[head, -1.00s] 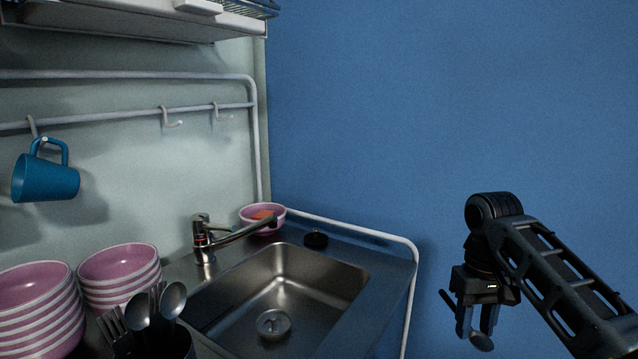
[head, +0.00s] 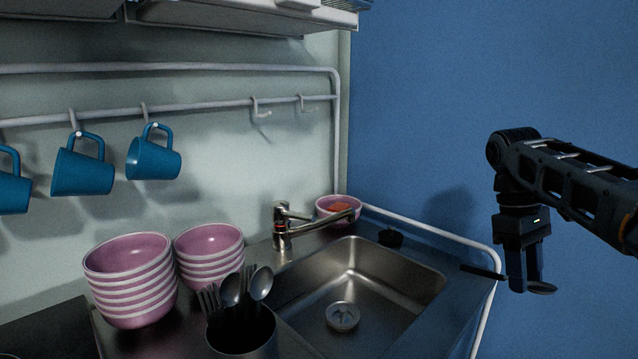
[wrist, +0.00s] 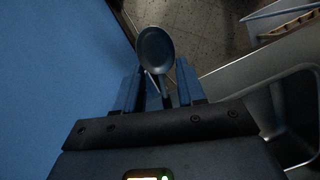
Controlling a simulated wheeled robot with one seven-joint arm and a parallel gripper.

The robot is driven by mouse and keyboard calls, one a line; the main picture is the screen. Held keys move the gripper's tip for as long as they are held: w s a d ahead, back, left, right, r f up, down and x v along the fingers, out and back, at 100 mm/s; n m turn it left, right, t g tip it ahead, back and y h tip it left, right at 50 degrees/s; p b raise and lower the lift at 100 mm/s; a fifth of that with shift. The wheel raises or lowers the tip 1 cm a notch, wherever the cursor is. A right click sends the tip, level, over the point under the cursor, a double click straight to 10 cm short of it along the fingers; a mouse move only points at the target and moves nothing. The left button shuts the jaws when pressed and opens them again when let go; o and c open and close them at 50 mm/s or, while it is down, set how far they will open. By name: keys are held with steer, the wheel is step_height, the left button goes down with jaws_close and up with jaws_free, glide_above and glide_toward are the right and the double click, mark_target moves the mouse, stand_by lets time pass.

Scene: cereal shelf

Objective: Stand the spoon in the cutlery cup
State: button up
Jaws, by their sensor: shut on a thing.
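My gripper (head: 522,285) is at the right of the head view, to the right of the sink, pointing down. It is shut on a dark spoon, whose bowl (wrist: 157,50) shows beyond the fingers in the wrist view. In the head view the spoon (head: 541,288) shows only partly at the fingertips, with a dark bar sticking out to the left. The cutlery cup (head: 240,338) is a dark metal cup at the bottom of the head view, holding several spoons and forks upright. It stands well to the left of my gripper, and its base is cut off.
The sink (head: 385,290) with its tap (head: 283,228) lies between cup and gripper. Stacks of pink bowls (head: 130,280) stand behind the cup. A white rail (head: 430,236) edges the counter's right side. Blue mugs (head: 153,158) hang above.

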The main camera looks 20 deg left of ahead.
steer(key=shift+a+r+n+t+h, duration=1.3)
steer(key=shift+a+r+n+h, duration=0.6)
steer(key=shift+a+r+n, duration=2.1)
step_height(320, 180, up, 12)
steer(key=n+t+y+p, duration=0.4)
steer(key=n+t+y, duration=0.3)
steer(key=n+y, duration=2.05)
glide_above(240, 304)
steer(key=s+d, duration=0.4)
steer(key=n+h, duration=0.4)
steer(key=shift+w+a+f+b, duration=0.1)
steer(key=shift+a+f+b, duration=0.05)
steer(key=shift+f+b, duration=2.85)
steer(key=shift+a+f+b, duration=0.1)
steer(key=shift+f+b, duration=2.3)
steer(key=shift+f, duration=1.15)
